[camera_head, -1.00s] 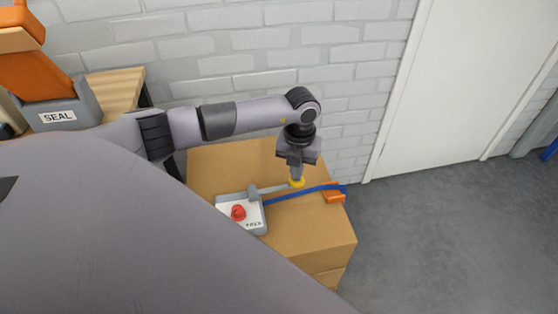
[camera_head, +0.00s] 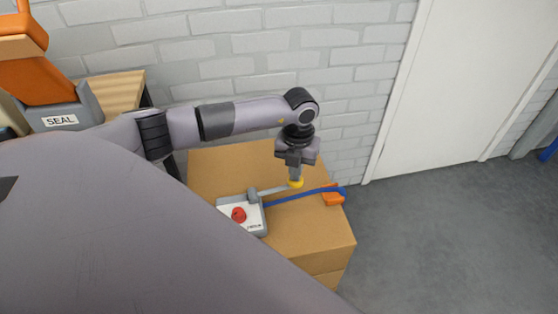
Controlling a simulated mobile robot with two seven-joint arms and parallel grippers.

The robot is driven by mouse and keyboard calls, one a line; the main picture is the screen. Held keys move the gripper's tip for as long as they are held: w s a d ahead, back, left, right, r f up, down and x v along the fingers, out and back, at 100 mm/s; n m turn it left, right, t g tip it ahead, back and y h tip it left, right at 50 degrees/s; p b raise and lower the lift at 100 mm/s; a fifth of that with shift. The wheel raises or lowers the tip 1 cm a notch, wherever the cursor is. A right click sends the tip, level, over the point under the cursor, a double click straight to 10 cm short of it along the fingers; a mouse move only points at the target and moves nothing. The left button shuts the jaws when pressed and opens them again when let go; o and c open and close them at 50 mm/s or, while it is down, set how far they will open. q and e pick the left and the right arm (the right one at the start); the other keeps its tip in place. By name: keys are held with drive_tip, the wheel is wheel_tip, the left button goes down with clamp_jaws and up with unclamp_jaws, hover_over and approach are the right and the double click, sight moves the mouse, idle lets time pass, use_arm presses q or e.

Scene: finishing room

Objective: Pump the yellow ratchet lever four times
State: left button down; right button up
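My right gripper is not in view.
A red button (camera_head: 239,215) sits on the unit's white face. A blue strap (camera_head: 300,195) runs across the cardboard box (camera_head: 230,165) to an orange piece (camera_head: 333,198). A grey device labelled SEAL (camera_head: 60,119) stands at left. A brick wall is behind; floor is clear at right.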

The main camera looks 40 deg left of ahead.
use_arm(q)
drive_tip(key=shift+s+a+r+p, duration=0.2)
drive_tip(key=shift+r+p, duration=0.55)
drive_tip(key=shift+r, duration=0.1)
drive_tip(key=shift+s+a+r+p, duration=0.15)
drive_tip(key=shift+s+r+p, duration=0.1)
drive_tip(key=shift+r+p, duration=0.55)
drive_tip(key=shift+s+a+r+p, duration=0.2)
drive_tip(key=shift+r+p, duration=0.5)
drive_tip(key=shift+r, duration=0.2)
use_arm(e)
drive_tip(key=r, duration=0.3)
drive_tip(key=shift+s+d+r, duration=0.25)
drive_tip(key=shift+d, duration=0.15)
use_arm(q)
drive_tip(key=shift+f, duration=0.3)
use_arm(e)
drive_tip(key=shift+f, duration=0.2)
